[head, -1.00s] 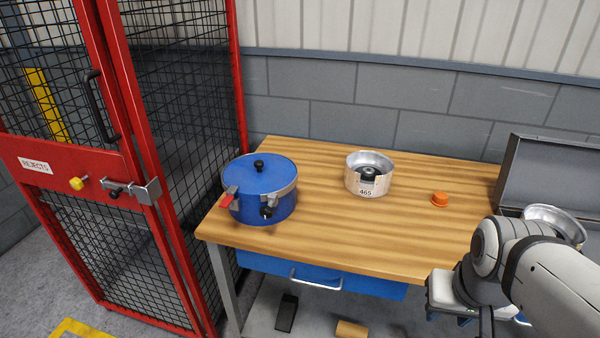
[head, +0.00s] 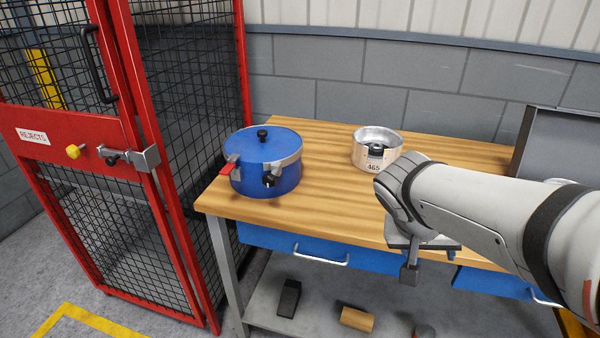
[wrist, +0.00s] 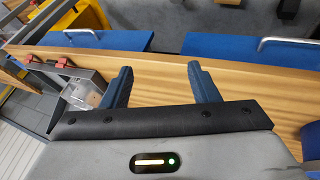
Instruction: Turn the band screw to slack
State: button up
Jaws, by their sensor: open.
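A blue drum (head: 252,178) with a blue lid stands upright on the bench's left end. A pale metal band runs around its lid edge, with a dark band screw (head: 270,180) at the front and a red lever (head: 228,169) at the left. How tight the screw is cannot be told. My gripper (head: 409,274) is at the bench's front edge, to the right of the drum and apart from it. In the wrist view my gripper (wrist: 161,84) has its two blue fingers spread, with nothing between them.
A metal pan marked 465 (head: 376,148) stands on the wooden bench (head: 320,185), right of the drum. A grey case (head: 565,150) stands behind my arm. The red mesh reject cage (head: 75,165) is close on the left. Bench top between drum and gripper is clear.

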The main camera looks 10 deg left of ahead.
jog(key=w+a+f+t+h+b, duration=0.2)
jog(key=w+a+f+t+b, duration=0.1)
jog(key=w+a+f+b, duration=0.25)
jog(key=m+t+y+b, duration=0.2)
jog(key=t+y+b, duration=0.3)
jog(key=t+b, duration=0.6)
send_near(268, 183)
jog(key=w, duration=1.1)
jog(key=shift+d, duration=0.4)
